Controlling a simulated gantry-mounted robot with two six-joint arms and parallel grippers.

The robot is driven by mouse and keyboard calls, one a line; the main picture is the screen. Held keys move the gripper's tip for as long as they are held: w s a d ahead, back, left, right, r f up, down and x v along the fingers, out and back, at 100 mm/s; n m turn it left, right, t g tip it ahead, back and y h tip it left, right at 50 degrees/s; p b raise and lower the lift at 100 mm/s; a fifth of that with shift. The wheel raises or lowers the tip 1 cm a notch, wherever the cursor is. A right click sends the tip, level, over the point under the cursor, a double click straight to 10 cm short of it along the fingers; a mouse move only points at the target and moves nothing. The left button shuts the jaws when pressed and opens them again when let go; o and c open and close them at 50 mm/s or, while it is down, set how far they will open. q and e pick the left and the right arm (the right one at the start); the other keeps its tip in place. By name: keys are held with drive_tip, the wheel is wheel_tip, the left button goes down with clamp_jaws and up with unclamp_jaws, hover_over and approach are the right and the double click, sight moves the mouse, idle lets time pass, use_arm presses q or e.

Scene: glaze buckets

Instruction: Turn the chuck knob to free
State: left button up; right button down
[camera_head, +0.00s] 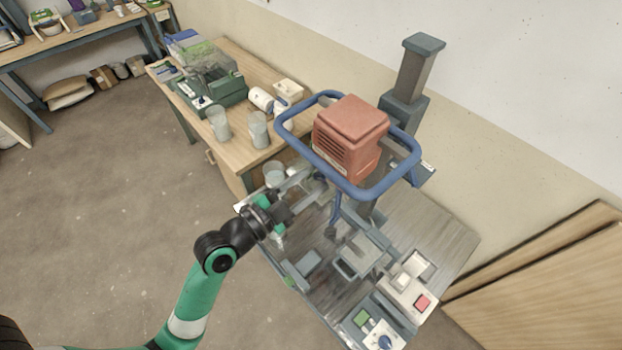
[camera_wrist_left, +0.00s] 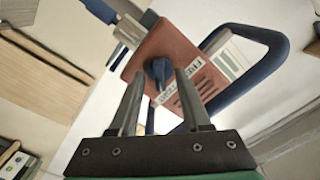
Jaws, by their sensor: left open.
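A red motor housing (camera_head: 345,138) sits inside a blue tubular frame (camera_head: 287,121) above the bench. In the left wrist view, the red housing (camera_wrist_left: 150,42) shows a dark blue knob (camera_wrist_left: 158,70) on its face, with a white lettered label (camera_wrist_left: 196,72) beside it. The lettering is too tilted and small to read surely. My left gripper (camera_head: 308,186) is below and left of the housing in the head view. In the left wrist view, the left gripper (camera_wrist_left: 160,76) is open, and the knob appears between its fingertips. I cannot tell whether they touch it. The knob is hidden in the head view.
A grey post (camera_head: 415,75) stands behind the housing. A wooden table (camera_head: 237,60) at the back holds cups and a green machine (camera_head: 212,88). A control box with a red button (camera_head: 422,301) lies at the bench's right. Open floor is at the left.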

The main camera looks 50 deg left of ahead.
use_arm(q)
clamp_jaws()
idle(0.5)
drive_tip(key=n+p, duration=0.1)
drive_tip(key=n, duration=0.3)
drive_tip(key=n+p, duration=0.2)
drive_tip(key=n, duration=0.3)
drive_tip(key=shift+r, duration=0.1)
drive_tip(key=n+p, duration=0.1)
drive_tip(key=n, duration=0.3)
drive_tip(key=shift+d+n+p, duration=0.1)
drive_tip(key=shift+n+p, duration=0.2)
drive_tip(key=shift+p, duration=0.1)
drive_tip(key=shift+n+p, duration=0.8)
drive_tip(key=shift+n, duration=1.3)
